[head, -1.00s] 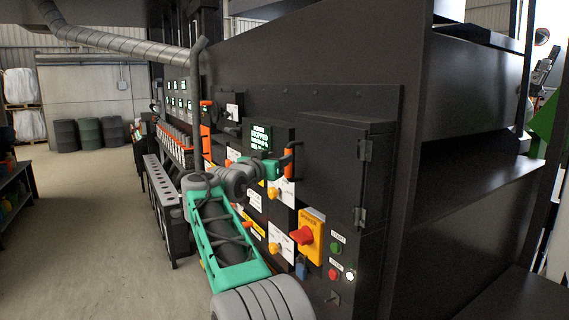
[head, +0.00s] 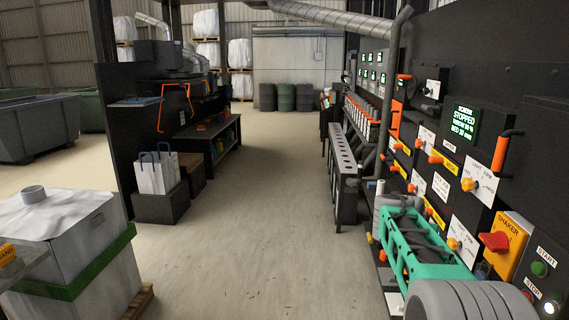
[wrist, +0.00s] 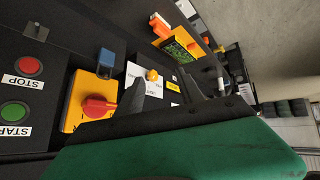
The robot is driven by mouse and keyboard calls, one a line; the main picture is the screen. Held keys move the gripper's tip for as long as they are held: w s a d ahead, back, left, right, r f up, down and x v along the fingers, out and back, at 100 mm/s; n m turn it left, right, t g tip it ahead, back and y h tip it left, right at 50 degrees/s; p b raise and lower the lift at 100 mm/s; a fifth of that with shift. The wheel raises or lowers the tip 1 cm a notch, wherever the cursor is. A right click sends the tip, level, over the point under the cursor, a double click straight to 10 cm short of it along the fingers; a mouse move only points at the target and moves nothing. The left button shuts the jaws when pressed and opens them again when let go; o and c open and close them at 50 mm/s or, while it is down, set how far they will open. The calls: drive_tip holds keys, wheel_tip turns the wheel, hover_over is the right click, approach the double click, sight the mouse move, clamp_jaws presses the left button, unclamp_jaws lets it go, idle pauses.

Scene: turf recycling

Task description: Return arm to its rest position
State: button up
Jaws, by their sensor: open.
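My arm (head: 425,245), a green link with grey joints, is at the lower right of the head view, in front of the control panel. In the wrist view my gripper (wrist: 165,88) shows two dark fingers, apart with nothing between them. The panel fills the background behind them. I cannot make out the gripper in the head view. The red shaker knob (head: 495,241) sits on a yellow plate, and shows in the wrist view (wrist: 98,107) left of the fingers. The display (head: 465,122) reads STOPPED.
The green start button (wrist: 15,112) and red stop button (wrist: 29,67) are beside the shaker plate. An orange handle (head: 501,152) sticks out of the panel. A wide floor aisle (head: 270,210) is clear. A white bulk bag (head: 65,230) stands at the left.

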drive_tip(key=s+a+f+n+g+y, duration=0.25)
drive_tip(key=s+a+f, duration=0.35)
drive_tip(key=s+a, duration=0.3)
drive_tip(key=s+a+f+n+g+y, duration=0.25)
drive_tip(key=s+a+f, duration=0.5)
drive_tip(key=s, duration=0.45)
drive_tip(key=s+a+n+y, duration=0.2)
drive_tip(key=s+a, duration=0.5)
drive_tip(key=s, duration=0.4)
wheel_tip(320, 180, up, 6)
drive_tip(key=w+a+t, duration=0.1)
drive_tip(key=t, duration=0.1)
drive_tip(key=shift+w+a+r+t, duration=0.2)
drive_tip(key=shift+w+a+t, duration=0.1)
drive_tip(key=shift+a+t, duration=0.1)
